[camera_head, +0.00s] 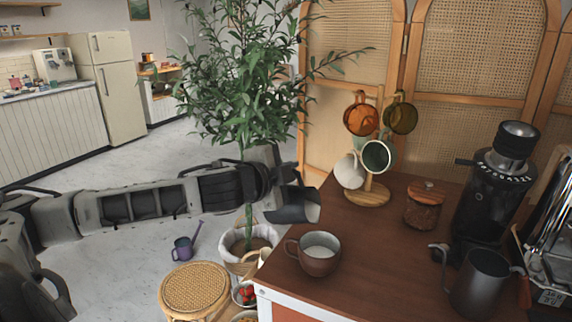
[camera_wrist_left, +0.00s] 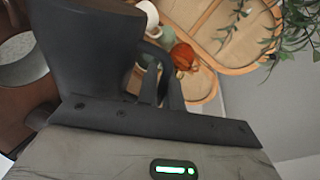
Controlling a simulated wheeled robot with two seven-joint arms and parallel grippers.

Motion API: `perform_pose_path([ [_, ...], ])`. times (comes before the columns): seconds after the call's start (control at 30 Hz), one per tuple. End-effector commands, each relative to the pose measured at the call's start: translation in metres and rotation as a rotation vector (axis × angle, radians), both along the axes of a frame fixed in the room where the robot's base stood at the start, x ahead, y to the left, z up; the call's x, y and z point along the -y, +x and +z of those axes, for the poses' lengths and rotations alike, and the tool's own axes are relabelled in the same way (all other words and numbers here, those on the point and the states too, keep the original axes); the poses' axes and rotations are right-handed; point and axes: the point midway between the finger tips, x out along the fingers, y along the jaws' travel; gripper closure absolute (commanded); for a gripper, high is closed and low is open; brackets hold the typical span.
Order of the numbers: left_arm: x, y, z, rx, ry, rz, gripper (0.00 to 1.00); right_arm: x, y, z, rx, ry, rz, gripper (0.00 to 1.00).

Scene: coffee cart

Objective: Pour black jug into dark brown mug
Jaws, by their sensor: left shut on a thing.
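My left gripper (camera_head: 282,178) is shut on the black jug (camera_head: 292,207) and holds it in the air off the cart's left edge, up and left of the mug. The jug looks tilted, with its opening toward the right. In the left wrist view the jug (camera_wrist_left: 85,45) fills the upper left, with its handle (camera_wrist_left: 165,75) by the fingers. The dark brown mug (camera_head: 318,262) stands upright on the cart top, its handle to the left. Its inside looks white; I cannot tell whether that is liquid. No stream shows. My right gripper is out of view.
The wooden cart top (camera_head: 375,270) is clear around the mug. A mug tree (camera_head: 367,195) with several mugs, a lidded jar (camera_head: 425,207), a black grinder (camera_head: 492,190) and a dark metal pitcher (camera_head: 481,283) stand to the right. A plant (camera_head: 245,80) rises behind my left arm.

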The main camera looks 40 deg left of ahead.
Motion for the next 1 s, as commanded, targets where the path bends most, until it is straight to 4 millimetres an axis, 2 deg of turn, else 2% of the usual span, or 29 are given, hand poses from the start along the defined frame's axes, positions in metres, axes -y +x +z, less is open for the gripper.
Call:
perform_pose_path([
  [0.07, 0.004, 0.001, 0.007, -0.001, 0.022, -0.002, 1.0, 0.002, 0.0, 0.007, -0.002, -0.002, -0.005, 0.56],
  [1.0, 0.032, 0.006, 0.016, -0.049, 0.289, 0.0, 1.0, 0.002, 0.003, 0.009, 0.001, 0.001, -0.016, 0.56],
])
